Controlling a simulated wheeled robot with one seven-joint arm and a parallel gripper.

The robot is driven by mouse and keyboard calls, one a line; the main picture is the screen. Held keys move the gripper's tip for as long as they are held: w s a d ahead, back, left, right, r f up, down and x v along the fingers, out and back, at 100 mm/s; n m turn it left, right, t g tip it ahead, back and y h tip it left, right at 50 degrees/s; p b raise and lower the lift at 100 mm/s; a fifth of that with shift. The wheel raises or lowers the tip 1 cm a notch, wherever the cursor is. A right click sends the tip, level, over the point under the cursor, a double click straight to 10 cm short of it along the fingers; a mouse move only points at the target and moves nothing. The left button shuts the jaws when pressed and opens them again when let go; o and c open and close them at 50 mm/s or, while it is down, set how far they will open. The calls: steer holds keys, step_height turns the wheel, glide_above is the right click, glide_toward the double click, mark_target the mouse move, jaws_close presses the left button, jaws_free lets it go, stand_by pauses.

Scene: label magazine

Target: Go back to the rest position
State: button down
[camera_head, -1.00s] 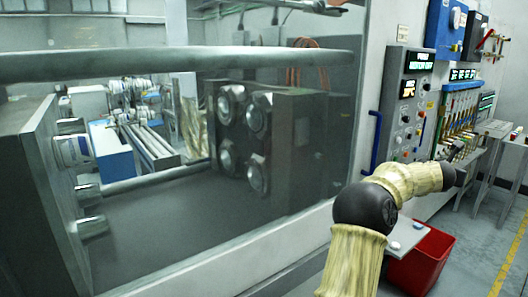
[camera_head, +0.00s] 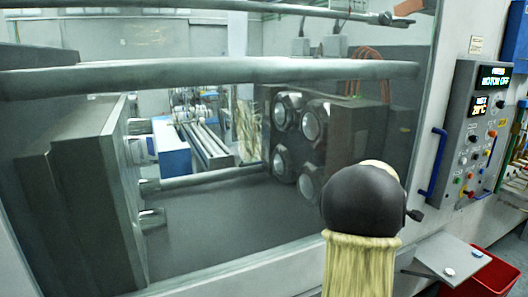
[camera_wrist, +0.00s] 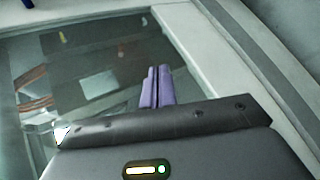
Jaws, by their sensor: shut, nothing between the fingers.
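My gripper (camera_wrist: 157,72) shows in the wrist view, its two purple fingers shut together with nothing between them. It points toward the glass pane and its pale frame; how far apart they are I cannot tell. In the head view my arm stands at the lower right with its dark joint in front of the window, and my gripper is hidden behind it.
The machine window (camera_head: 230,215) fills the left and middle, with clamp plates behind it. A control panel (camera_head: 477,130) with a blue handle (camera_head: 433,165) is at the right. Below are a small grey shelf (camera_head: 447,258) and a red bin (camera_head: 490,275).

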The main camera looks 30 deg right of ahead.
steer(key=w+a+f+m+y+p, duration=0.1)
steer(key=w+a+f+m+y, duration=0.15)
steer(key=a, duration=1.05)
steer(key=w+a+f+m+y+p, duration=0.1)
steer(key=a+f+m+y, duration=0.15)
steer(key=a, duration=1.05)
steer(key=s+a+f+m+g+y+p, duration=0.1)
steer(key=s+a+f+y, duration=0.1)
steer(key=s+a, duration=0.4)
steer(key=s+a+f+m+g+y+p, duration=0.1)
steer(key=s+a, duration=0.6)
steer(key=a, duration=1)
steer(key=shift+a+f+m+g+y+p, duration=0.35)
steer(key=shift+m+g+y, duration=0.2)
steer(key=shift+y, duration=0.35)
steer(key=shift+d, duration=0.1)
